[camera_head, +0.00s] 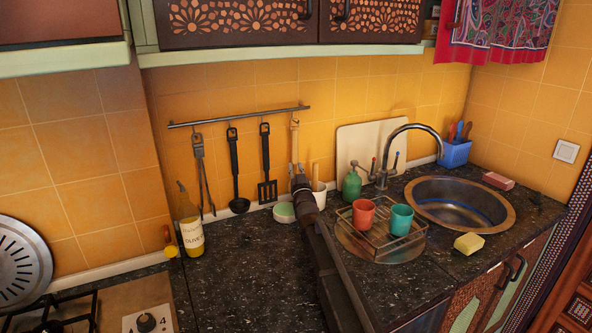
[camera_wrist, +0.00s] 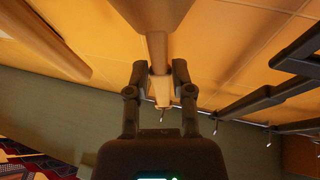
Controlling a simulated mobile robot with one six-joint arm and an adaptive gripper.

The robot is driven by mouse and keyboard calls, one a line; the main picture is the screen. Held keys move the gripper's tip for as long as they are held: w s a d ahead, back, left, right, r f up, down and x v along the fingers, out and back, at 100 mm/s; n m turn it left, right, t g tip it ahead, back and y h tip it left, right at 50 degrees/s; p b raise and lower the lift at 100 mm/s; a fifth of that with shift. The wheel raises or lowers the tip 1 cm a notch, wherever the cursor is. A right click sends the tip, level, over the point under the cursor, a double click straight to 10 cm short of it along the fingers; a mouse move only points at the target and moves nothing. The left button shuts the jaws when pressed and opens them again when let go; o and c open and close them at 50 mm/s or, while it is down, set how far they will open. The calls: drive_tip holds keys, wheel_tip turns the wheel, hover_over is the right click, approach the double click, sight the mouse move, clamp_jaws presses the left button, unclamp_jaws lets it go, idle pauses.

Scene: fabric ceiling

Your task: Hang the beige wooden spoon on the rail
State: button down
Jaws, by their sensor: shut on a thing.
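The beige wooden spoon (camera_head: 295,138) is upright against the tiled wall, with its top just under the right end of the dark rail (camera_head: 240,117). My gripper (camera_head: 298,168) is around its lower visible part. In the wrist view, my gripper (camera_wrist: 160,75) is shut on the pale spoon (camera_wrist: 157,48), one finger on each side. The spoon's handle end points towards the small hooks (camera_wrist: 217,126). I cannot tell whether the spoon's top is on a hook or only close to it. My arm hides the spoon's lower end in the head view.
Tongs (camera_head: 203,172), a black ladle (camera_head: 235,175) and a black slotted turner (camera_head: 266,165) hang left of the spoon. A white pot (camera_head: 319,195), green soap bottle (camera_head: 352,183) and cutting board (camera_head: 362,143) stand right. An oil bottle (camera_head: 190,228) stands left.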

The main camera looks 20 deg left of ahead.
idle(0.4)
drive_tip(key=shift+c, duration=2.1)
unclamp_jaws()
drive_tip(key=shift+s+d+r, duration=0.1)
drive_tip(key=shift+r, duration=0.05)
